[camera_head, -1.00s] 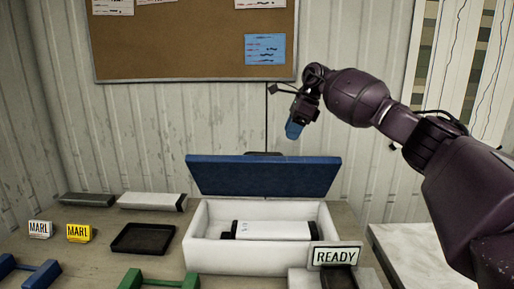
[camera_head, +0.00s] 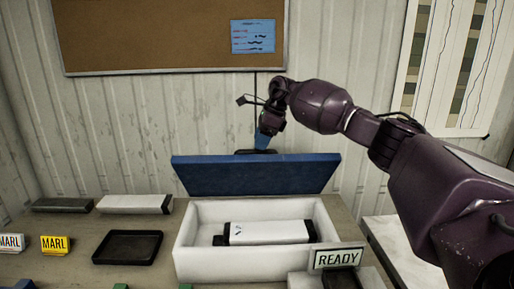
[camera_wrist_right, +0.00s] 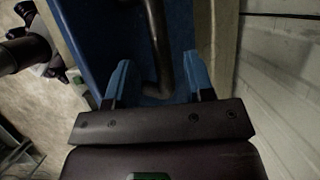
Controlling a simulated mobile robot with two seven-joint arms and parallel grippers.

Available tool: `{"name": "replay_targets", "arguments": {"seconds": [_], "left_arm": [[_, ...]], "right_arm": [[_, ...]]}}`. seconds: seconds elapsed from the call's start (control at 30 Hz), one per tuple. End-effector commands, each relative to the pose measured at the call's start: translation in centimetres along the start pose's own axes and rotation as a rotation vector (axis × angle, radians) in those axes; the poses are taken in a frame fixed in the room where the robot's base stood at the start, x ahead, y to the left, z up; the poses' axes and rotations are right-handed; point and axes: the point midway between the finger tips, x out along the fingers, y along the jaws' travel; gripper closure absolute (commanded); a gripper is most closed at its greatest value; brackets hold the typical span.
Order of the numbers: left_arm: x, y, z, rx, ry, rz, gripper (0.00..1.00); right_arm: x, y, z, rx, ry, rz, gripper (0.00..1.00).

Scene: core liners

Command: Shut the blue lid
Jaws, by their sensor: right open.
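The blue lid (camera_head: 255,175) stands raised at the back of a white box (camera_head: 212,267). Its dark handle (camera_head: 256,152) shows just above the lid's top edge. My right gripper (camera_head: 262,143) is at that handle, behind the lid's top edge, with its fingertips partly hidden. In the right wrist view the two blue fingers of my right gripper (camera_wrist_right: 158,75) are apart. The dark curved handle (camera_wrist_right: 157,40) shows between them, against the blue lid (camera_wrist_right: 97,35). I cannot tell whether a finger touches it. My left gripper is not in view.
A white core liner with black ends (camera_head: 268,232) lies in the box. A READY sign (camera_head: 338,257) stands at its front right corner. A black tray (camera_head: 128,247), yellow MARL block (camera_head: 54,244) and more liners (camera_head: 133,204) lie left. The corrugated wall (camera_head: 130,120) is close behind.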

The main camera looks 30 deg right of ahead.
Motion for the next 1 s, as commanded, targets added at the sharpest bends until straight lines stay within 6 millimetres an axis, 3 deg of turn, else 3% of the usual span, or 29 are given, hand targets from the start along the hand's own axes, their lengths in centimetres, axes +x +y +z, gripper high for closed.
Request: {"name": "replay_targets", "arguments": {"seconds": [0.23,0.63,0.93,1.0], "left_arm": [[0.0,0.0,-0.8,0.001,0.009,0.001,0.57],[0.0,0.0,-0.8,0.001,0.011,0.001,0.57],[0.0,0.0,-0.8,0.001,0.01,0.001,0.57],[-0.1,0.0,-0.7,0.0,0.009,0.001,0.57]], "right_arm": [[2.7,0.0,0.0,0.0,0.001,0.0,0.52],[3.4,0.0,0.0,0.0,0.0,-0.001,0.52],[3.3,0.0,0.0,0.0,0.0,-0.001,0.96],[3.3,0.0,0.0,0.0,0.0,-0.001,1.0]]}}
